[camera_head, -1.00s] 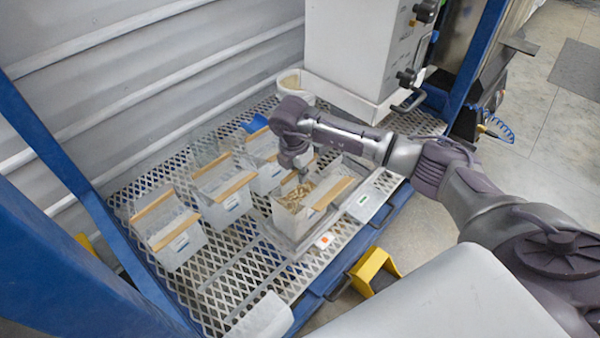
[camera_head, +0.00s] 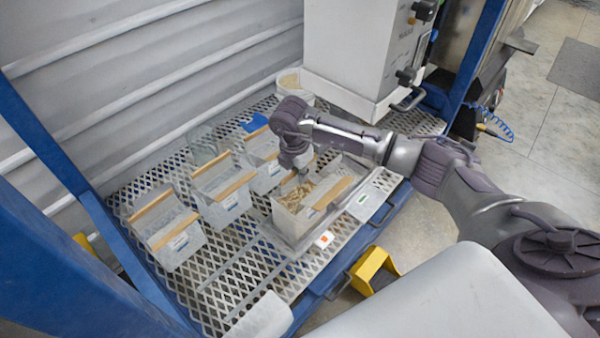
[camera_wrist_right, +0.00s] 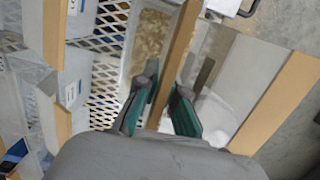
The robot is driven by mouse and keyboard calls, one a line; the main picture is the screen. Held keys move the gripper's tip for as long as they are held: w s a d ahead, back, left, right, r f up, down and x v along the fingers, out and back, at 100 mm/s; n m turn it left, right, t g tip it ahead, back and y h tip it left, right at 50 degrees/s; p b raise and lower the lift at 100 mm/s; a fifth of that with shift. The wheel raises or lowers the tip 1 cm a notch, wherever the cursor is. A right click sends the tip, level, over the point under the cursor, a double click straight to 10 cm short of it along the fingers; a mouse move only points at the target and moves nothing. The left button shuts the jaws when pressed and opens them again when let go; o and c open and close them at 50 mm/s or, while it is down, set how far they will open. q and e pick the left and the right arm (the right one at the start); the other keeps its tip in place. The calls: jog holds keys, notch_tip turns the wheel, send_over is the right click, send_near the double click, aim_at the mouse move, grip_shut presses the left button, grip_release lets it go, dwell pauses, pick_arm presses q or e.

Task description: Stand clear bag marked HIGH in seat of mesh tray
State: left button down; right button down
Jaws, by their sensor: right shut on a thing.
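Several clear bags with tan strips stand on the mesh tray (camera_head: 215,290). One bag holding tan grain (camera_head: 293,200) stands at the right on a flat scale plate; it also shows in the wrist view (camera_wrist_right: 150,38). My right gripper (camera_head: 300,172) reaches down at its far left edge. In the wrist view my right gripper (camera_wrist_right: 160,100) is shut on a tan strip (camera_wrist_right: 178,45) of this bag. Three other bags stand in a row to the left: near bag (camera_head: 180,245), middle bag (camera_head: 228,207) and far bag (camera_head: 265,178). I cannot read their labels. My left gripper is out of view.
A white hopper (camera_head: 350,45) hangs above the tray's far right, with a white tub (camera_head: 292,85) beside it. A small green display (camera_head: 362,199) sits right of the grain bag. Blue posts frame the tray. A yellow step (camera_head: 373,268) stands at the front.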

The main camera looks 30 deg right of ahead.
jog(key=shift+d+f, duration=0.1)
jog(key=shift+f, duration=0.15)
